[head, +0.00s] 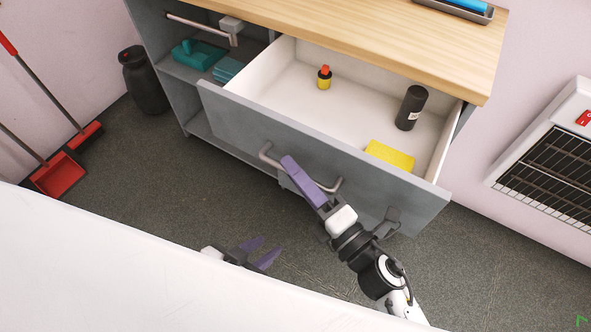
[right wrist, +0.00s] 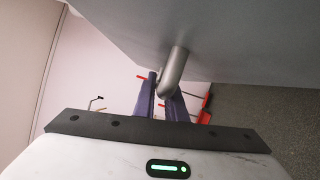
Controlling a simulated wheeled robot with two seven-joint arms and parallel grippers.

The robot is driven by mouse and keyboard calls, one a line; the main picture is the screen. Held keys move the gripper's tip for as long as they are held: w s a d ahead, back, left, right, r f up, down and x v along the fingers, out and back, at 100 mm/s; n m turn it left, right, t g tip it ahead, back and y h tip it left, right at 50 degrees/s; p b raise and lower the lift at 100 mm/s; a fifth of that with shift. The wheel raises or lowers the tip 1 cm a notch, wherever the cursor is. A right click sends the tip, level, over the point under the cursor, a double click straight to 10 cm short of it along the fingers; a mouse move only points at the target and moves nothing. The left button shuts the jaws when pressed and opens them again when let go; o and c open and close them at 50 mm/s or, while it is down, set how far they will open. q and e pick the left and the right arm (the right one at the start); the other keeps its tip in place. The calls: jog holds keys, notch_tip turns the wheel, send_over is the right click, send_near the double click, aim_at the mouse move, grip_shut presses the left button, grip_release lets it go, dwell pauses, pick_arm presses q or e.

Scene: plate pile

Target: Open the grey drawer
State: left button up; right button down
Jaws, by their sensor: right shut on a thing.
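The grey drawer (head: 250,118) stands pulled well out of the cabinet, its white inside showing. Its curved metal handle (head: 329,187) is on the front face. My right gripper (head: 290,168) is at the handle, with its purple fingers over the bar. In the right wrist view the handle (right wrist: 175,72) runs down between the two fingers of the right gripper (right wrist: 163,98), which are shut on it. My left gripper (head: 262,254) is low in the head view, away from the drawer, with its two purple fingers apart and nothing between them.
The drawer holds a small yellow bottle with a red cap (head: 324,78), a black bottle (head: 411,108) and a yellow sponge (head: 390,155). A wooden top (head: 400,40) covers the cabinet. A black canister (head: 143,80) and a red dustpan (head: 58,174) stand at left. A heater (head: 550,145) is at right.

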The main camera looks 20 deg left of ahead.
jog(key=c, duration=1.8)
grip_release()
jog(key=v, duration=1)
jog(key=shift+d+b, duration=0.2)
jog(key=shift+b, duration=0.2)
jog(key=shift+s, duration=0.1)
